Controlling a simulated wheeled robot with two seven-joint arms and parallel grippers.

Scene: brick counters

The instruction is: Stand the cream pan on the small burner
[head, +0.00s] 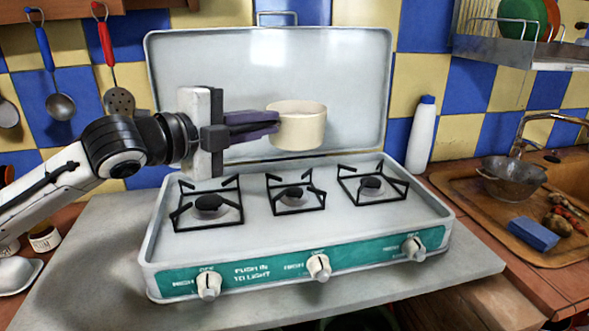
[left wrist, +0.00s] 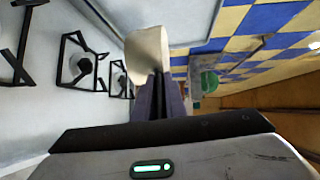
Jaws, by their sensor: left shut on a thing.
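The cream pan (head: 298,130) is upright in the air above the stove. In the head view it shows above the middle burner, in front of the raised lid. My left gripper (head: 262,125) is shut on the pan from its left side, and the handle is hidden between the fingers. In the left wrist view the pan (left wrist: 147,50) is at the fingertips (left wrist: 158,85). The small burner (head: 294,193) is the middle of three, with the smallest black grate, and is empty. My right gripper is not in view.
The left burner (head: 208,202) and right burner (head: 371,186) are bare. The stove's white lid (head: 340,75) stands open behind. A white bottle (head: 421,135) stands right of the stove. A metal bowl (head: 511,177) and blue sponge (head: 532,234) lie farther right.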

